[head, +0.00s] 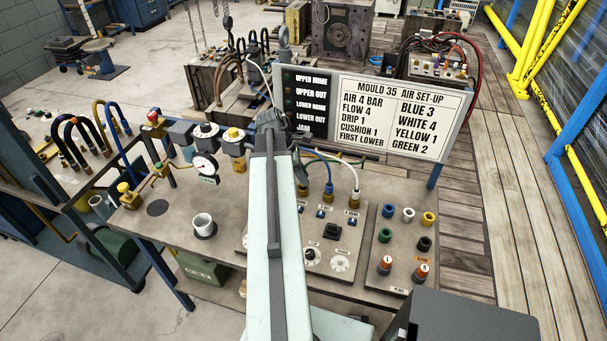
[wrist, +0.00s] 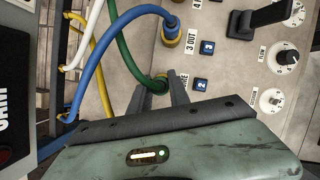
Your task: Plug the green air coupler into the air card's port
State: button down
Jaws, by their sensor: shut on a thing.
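In the wrist view, my gripper (wrist: 163,98) reaches up the picture with its two fingers shut around the end of the green hose (wrist: 128,52), at the green coupler (wrist: 160,80). The coupler is at the air card (wrist: 225,65), beside the blue button marked 2 (wrist: 200,85). The port under it is hidden, so I cannot tell whether the coupler is seated. The blue coupler (wrist: 171,34) sits at the place marked 3 OUT. In the head view my arm hides the gripper and green coupler; the card's right part (head: 340,235) shows.
Blue, white and yellow hoses (wrist: 82,105) run close on the left of the fingers. The card has a black lever (wrist: 255,22) and knobs (wrist: 287,57). A set-up sign (head: 400,118) reading GREEN 2 stands behind. A board of coloured plugs (head: 397,270) lies to the right.

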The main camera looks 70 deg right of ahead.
jog(key=shift+f, duration=0.15)
jog(key=shift+f+b, duration=0.35)
jog(key=shift+b, duration=0.15)
jog(key=shift+f+b, duration=0.6)
dwell(1.0)
jog(key=c, duration=0.7)
grip_release()
jog(key=shift+c, duration=0.2)
jog(key=shift+r, duration=0.15)
notch_tip(320, 180, up, 7)
jog(key=p, duration=0.7)
jog(key=shift+r+p, duration=0.2)
jog(key=shift+p, duration=0.15)
jog(key=shift+s+f, duration=0.1)
